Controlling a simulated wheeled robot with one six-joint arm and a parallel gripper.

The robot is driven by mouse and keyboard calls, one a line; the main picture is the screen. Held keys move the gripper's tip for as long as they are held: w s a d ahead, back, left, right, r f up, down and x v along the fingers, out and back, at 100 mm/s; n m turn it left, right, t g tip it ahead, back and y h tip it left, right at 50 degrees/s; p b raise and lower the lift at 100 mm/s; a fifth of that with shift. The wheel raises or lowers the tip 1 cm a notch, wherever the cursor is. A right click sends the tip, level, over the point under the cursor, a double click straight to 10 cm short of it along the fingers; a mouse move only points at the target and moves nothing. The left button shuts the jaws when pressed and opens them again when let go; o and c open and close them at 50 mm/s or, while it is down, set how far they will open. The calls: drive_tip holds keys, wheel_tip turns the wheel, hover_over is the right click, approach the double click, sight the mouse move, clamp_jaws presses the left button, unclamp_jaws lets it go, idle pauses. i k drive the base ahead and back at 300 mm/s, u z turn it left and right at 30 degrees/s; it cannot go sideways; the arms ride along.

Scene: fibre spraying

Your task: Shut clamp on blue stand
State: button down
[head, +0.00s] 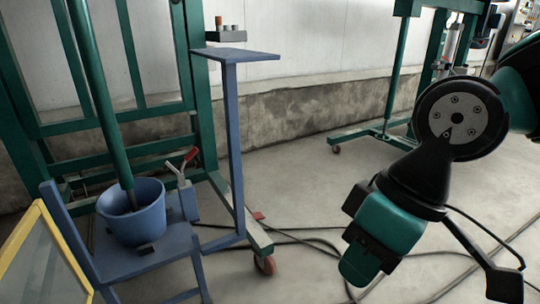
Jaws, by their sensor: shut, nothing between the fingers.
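A small grey clamp (184,182) with a red-tipped handle (190,156) stands at the right rear edge of the seat-like top of the blue stand (175,249). The handle slants up to the right and a second thin grey arm slants up to the left, so the two spread apart in a V. I cannot tell what lies between its jaws. My arm's black and teal links are at the right, well apart from the clamp. My gripper's fingers do not show.
A blue bucket (146,218) sits on the stand, with a green pole in it. A blue post with a flat top (236,55) rises right of the clamp. A yellow-edged panel (50,225) is front left. Cables (325,262) cross the open floor.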

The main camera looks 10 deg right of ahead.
sight(195, 150)
drive_tip(key=z, duration=0.25)
drive_tip(key=k, duration=0.55)
drive_tip(key=z, duration=0.45)
drive_tip(key=i, duration=1.65)
drive_tip(key=u, duration=0.9)
drive_tip(key=i, duration=0.65)
drive_tip(key=u, duration=0.55)
